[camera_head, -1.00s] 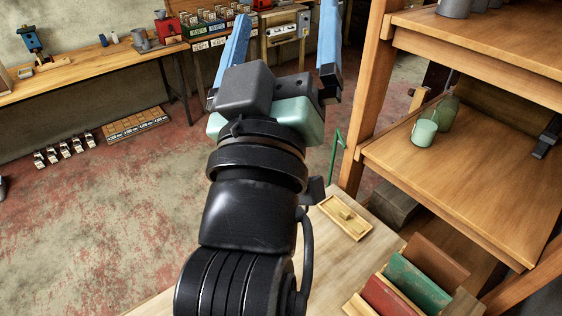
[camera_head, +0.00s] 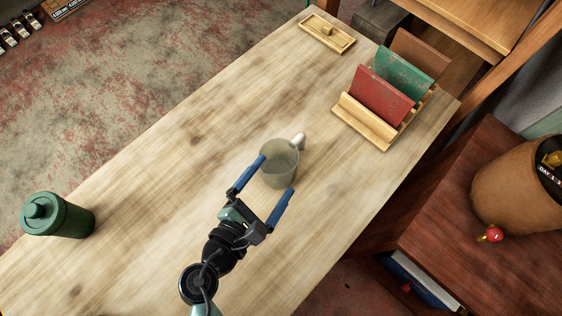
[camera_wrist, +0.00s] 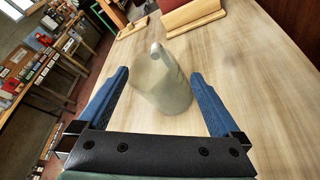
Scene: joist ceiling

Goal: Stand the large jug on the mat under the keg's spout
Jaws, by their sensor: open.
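A pale grey-green jug (camera_head: 279,167) stands upright on the wooden bench, its handle toward the upper right; it also shows in the wrist view (camera_wrist: 166,92). No other jug shows now for comparing size. My gripper (camera_head: 277,173) is open, its blue fingers reaching to either side of the jug's near part. In the wrist view the jug is between and beyond the fingers (camera_wrist: 160,73); contact cannot be told. The brown keg (camera_head: 512,192) is at the right edge, with a red-knobbed spout (camera_head: 492,235) low on its side. I cannot make out a mat.
The keg stands on a dark red-brown cabinet (camera_head: 440,235), apart from the bench (camera_head: 180,170). A wooden rack holds red (camera_head: 378,96) and green (camera_head: 405,72) boards. Bench left of the jug is clear.

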